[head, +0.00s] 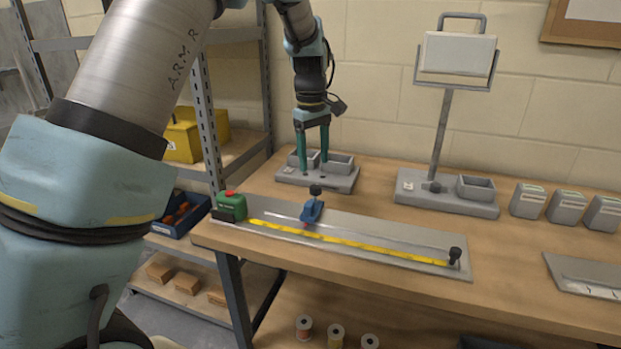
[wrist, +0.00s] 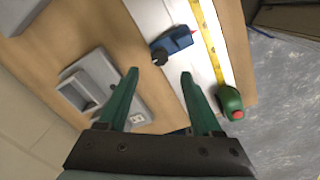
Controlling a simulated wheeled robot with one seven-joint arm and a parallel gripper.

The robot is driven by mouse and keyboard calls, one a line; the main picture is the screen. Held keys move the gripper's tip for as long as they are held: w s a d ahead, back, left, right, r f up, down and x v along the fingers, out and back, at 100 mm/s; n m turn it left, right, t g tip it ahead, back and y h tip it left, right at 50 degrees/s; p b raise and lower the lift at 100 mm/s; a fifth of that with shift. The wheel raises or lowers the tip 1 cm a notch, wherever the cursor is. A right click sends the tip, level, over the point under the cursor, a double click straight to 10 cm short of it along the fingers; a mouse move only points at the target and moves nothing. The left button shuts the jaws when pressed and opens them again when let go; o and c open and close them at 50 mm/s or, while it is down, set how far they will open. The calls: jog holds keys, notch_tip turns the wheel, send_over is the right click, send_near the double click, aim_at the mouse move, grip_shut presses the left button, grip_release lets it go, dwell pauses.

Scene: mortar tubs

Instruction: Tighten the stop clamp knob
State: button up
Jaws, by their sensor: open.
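The stop clamp is a blue block (head: 312,211) on the grey measuring board (head: 390,229), beside the yellow tape. Its black knob (head: 315,190) stands on top. In the wrist view the blue clamp (wrist: 178,40) lies beyond the fingertips, with the black knob (wrist: 160,57) on its near side. My gripper (head: 312,172) has two green fingers pointing down, apart and empty. It is behind the clamp in the head view, over the grey base with bins. In the wrist view the open fingers (wrist: 159,73) have nothing between them.
The two-bin grey base (head: 342,181) is under my gripper. A lamp stand (head: 440,120) stands behind, right.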

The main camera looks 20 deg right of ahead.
aim_at(315, 186)
jog(key=f+p, duration=0.1)
jog(key=f, duration=0.6)
jog(key=shift+d+f+p, duration=0.2)
jog(key=shift+p, duration=0.15)
jog(key=shift+c, duration=0.2)
grip_shut()
